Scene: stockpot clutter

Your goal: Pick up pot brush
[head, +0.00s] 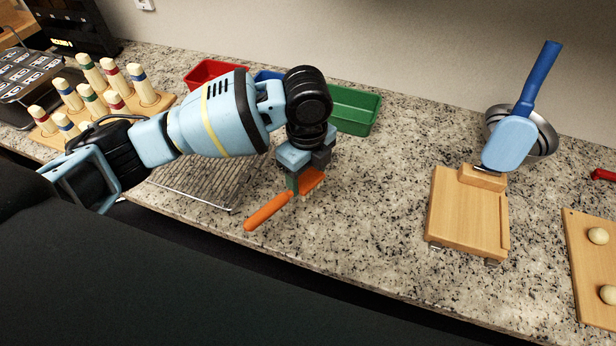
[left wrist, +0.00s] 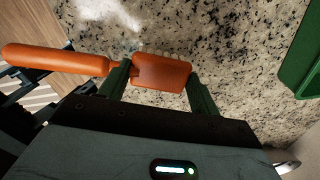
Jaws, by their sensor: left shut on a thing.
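An orange brush (head: 268,211), which I take for the pot brush, has a long rounded handle and a flat, blocky head. My left gripper (head: 304,182) reaches down over the counter and is shut on the brush's head. In the left wrist view the brush (left wrist: 161,73) lies crosswise between the two green fingers of the gripper (left wrist: 160,85), its handle pointing left. Pale bristle tips show faintly along the head's far edge. I cannot tell whether the brush touches the counter. My right gripper is not in view.
A wire rack (head: 195,183) lies left of the brush. Red (head: 205,75) and green (head: 355,108) bins stand behind. A peg board (head: 157,106) is at left. The middle counter is clear.

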